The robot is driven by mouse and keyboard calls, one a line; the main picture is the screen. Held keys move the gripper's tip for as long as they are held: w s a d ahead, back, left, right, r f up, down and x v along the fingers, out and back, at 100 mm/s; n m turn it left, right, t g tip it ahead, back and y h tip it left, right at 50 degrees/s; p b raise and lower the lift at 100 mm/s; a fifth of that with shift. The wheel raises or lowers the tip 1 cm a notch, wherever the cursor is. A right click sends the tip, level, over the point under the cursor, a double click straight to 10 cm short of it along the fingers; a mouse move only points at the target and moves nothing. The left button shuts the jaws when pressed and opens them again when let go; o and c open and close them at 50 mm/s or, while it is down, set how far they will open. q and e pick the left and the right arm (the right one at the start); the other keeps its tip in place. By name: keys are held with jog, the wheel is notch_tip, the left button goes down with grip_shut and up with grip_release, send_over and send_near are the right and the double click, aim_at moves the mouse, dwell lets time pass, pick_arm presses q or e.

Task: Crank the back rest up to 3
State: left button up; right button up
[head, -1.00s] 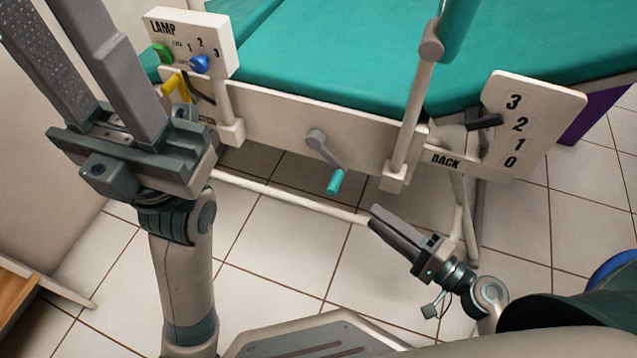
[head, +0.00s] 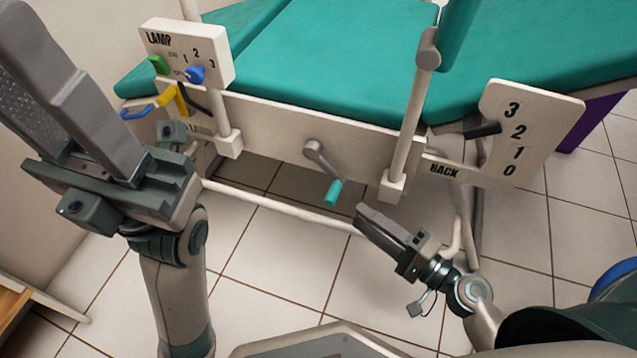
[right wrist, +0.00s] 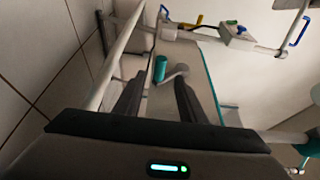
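The back rest crank (head: 315,155) sits on the white side panel of the bed; its teal handle (head: 333,191) hangs down to the right. The handle also shows in the right wrist view (right wrist: 160,68), beyond and between my fingertips. My right gripper (head: 366,217) is open and empty, just below and right of the handle, apart from it. The BACK scale plate (head: 535,125) reads 0 to 3 upward; its black pointer (head: 482,127) is near 2. My left gripper (head: 45,65) is open and empty, large at the left, away from the crank.
The LAMP box (head: 187,52) with green and blue knobs stands at the upper left, above a yellow lever (head: 181,100) and blue handle. A white post (head: 408,130) rises right of the crank. A white rail (head: 280,208) runs below it. Tiled floor lies open beneath.

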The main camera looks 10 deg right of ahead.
jog(key=p+x, duration=0.1)
jog(key=x, duration=1.2)
jog(key=shift+w+a, duration=0.3)
grip_shut()
